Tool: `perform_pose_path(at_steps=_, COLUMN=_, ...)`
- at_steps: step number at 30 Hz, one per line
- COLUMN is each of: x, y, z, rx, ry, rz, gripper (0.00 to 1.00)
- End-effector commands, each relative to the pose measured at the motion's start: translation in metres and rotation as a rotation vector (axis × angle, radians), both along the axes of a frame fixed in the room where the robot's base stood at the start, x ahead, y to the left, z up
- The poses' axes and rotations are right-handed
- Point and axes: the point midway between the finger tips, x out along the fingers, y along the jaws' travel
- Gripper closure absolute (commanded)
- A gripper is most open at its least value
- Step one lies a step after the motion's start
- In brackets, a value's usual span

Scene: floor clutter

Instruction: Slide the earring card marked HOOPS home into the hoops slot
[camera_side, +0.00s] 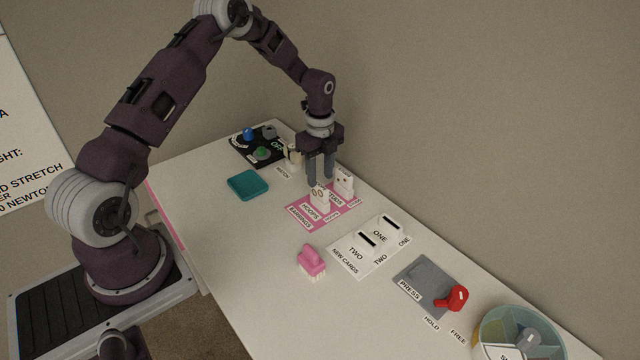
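A pink earrings mat (300,216) lies on the white bench and has a HOOPS label and a second label that looks like STUDS. A small white card with gold hoops (320,198) stands upright on its hoops side. A second white card with small dark marks (344,183) stands just to its right and further back. My gripper (320,184) points down with its two fingers apart. The fingertips are just above or behind the hoops card; I cannot tell whether they touch it. The slot under the card is hidden.
A white two-slot board (366,255) marked NEW CARDS lies to the right. Around it are a pink brush-like item (311,262), a grey press plate with a red knob (452,299) and a round divided bowl (520,330). A teal pad (248,185) and a black panel (250,150) lie left.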

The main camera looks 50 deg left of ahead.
Motion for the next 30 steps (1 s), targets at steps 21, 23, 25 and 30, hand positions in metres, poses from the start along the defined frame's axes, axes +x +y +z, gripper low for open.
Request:
perform_pose_path(at_steps=21, x=-0.001, y=0.000, z=0.028, rx=0.000, ry=0.001, rz=0.000, gripper=0.61)
perform_pose_path(at_steps=23, x=-0.001, y=0.000, z=0.028, rx=0.000, ry=0.001, rz=0.000, gripper=0.61)
perform_pose_path(at_steps=25, x=-0.001, y=0.000, z=0.029, rx=0.000, ry=0.001, rz=0.000, gripper=0.61)
perform_pose_path(at_steps=30, x=-0.008, y=-0.018, z=0.087, rx=0.035, ry=-0.046, rz=0.125, gripper=0.61)
